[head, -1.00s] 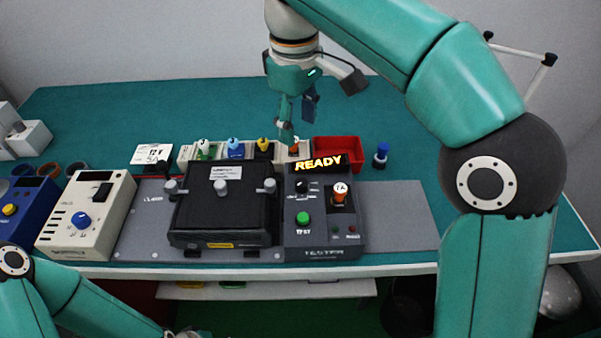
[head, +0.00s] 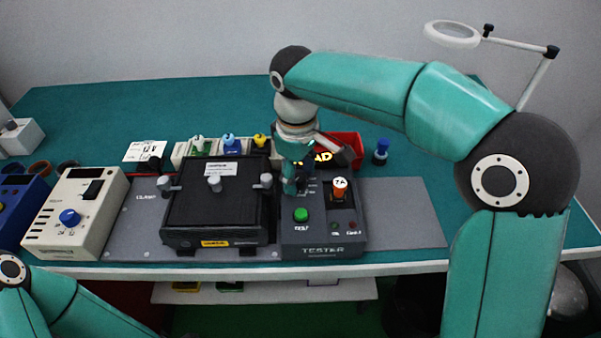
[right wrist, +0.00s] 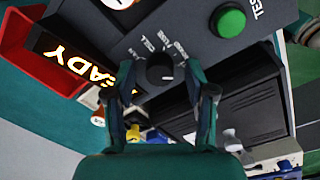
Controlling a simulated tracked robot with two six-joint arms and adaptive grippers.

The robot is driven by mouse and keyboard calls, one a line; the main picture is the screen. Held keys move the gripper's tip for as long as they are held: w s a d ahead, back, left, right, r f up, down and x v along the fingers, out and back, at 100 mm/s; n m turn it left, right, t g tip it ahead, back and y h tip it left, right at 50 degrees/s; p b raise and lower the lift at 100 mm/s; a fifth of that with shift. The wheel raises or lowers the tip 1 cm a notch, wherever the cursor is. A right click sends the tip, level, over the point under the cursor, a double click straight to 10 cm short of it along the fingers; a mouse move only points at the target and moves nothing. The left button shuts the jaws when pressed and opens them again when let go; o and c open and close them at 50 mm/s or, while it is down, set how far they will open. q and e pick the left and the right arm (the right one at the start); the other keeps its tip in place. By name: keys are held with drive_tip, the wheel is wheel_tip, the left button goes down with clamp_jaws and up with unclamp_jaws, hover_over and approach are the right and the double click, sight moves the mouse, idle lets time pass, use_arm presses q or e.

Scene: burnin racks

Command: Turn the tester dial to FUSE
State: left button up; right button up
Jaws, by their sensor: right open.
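The tester (head: 320,235) is a dark grey box with a lit display (right wrist: 78,68) reading READY, partly hidden by my right arm in the head view. Its black dial (right wrist: 160,72) shows in the right wrist view, with small white labels around it; I cannot read its setting surely. My right gripper (head: 291,188) is over the dial, hiding it in the head view. In the right wrist view the gripper (right wrist: 160,68) is open, one finger on each side of the dial, with gaps showing. My left gripper is out of view.
A green button (head: 301,214) and an orange plug (head: 340,192) are close to the dial. A black lidded fixture (head: 215,205) stands left of the tester. A red bin (head: 346,142) and a blue plug (head: 381,150) are behind. The plate right of the tester is clear.

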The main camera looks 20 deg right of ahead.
drive_tip(key=shift+d, duration=0.1)
clamp_jaws()
idle(0.4)
drive_tip(key=n+p, duration=0.2)
drive_tip(key=n, duration=0.1)
drive_tip(key=shift+r, duration=0.1)
drive_tip(key=n+p, duration=0.2)
drive_tip(key=n, duration=0.3)
drive_tip(key=shift+p, duration=0.3)
drive_tip(key=n+p, duration=0.2)
drive_tip(key=n, duration=0.2)
drive_tip(key=shift+n+y+p, duration=0.3)
drive_tip(key=shift+n+p, duration=0.4)
drive_tip(key=shift+n, duration=1.1)
